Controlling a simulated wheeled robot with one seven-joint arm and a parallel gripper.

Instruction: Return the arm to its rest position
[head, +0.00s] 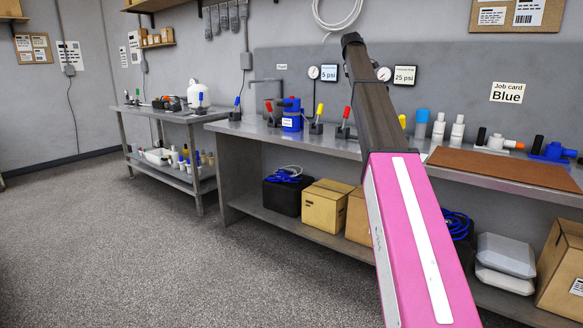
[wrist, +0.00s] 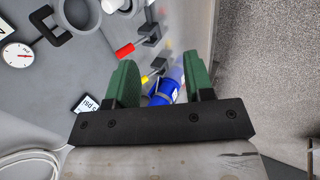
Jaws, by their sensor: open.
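My arm crosses the head view from the lower right up to the middle top, a pink link with a white stripe below a dark grey link, reaching over the workbench (head: 240,127). The gripper itself cannot be made out in the head view. In the wrist view my gripper (wrist: 161,80) shows two green fingers set wide apart on a black bar. Nothing is held between them. A blue canister (wrist: 168,90) shows in the gap beyond the fingers; its distance is hard to tell. In the head view the blue canister (head: 291,118) stands upright on the bench.
Valves with red and yellow handles stand near the canister. Pressure gauges (head: 314,72) hang on the wall behind. A brown mat (head: 510,168) lies on the bench at right. Boxes (head: 326,205) sit on the lower shelf. The floor (head: 180,260) at left is clear.

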